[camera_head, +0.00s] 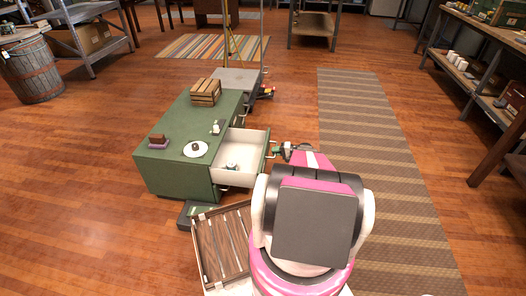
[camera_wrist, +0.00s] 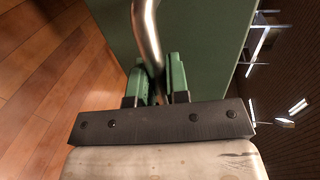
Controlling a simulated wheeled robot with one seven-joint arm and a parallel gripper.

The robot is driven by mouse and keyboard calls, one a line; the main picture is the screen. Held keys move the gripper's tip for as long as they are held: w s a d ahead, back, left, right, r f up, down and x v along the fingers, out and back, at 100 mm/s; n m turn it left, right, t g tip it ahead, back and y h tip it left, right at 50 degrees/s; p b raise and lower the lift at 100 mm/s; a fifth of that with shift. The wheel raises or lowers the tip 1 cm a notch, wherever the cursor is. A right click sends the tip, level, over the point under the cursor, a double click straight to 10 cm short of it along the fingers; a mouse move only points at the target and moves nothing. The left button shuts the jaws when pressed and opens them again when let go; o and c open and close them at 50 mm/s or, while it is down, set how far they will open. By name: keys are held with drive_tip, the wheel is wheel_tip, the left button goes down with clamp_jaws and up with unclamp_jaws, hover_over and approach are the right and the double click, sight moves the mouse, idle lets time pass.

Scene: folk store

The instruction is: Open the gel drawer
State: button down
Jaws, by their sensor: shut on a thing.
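The green cabinet (camera_head: 172,186) stands on the wood floor, left of my arm. Its upper drawer (camera_head: 236,168) is pulled out to the right, and its pale inside shows. A small light-coloured can (camera_head: 232,166) lies in the drawer. My gripper (camera_head: 277,150) is at the drawer's front. In the wrist view, the green fingers of my gripper (camera_wrist: 160,80) are shut on the curved metal drawer handle (camera_wrist: 147,35), with the green drawer front (camera_wrist: 200,35) behind it.
A wooden crate (camera_head: 206,92), a white plate (camera_head: 195,149) and small items stand on the cabinet top. A flat cart (camera_head: 238,80) is behind it. A brown slatted tray (camera_head: 222,245) lies in front. Striped rug floor (camera_head: 365,130) to the right is clear.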

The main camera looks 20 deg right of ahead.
drive_tip(key=f+v, duration=0.1)
drive_tip(key=v, duration=0.5)
drive_tip(key=shift+d+f, duration=0.15)
drive_tip(key=shift+s, duration=0.1)
drive_tip(key=c, duration=1.1)
unclamp_jaws()
drive_tip(key=v, duration=1.1)
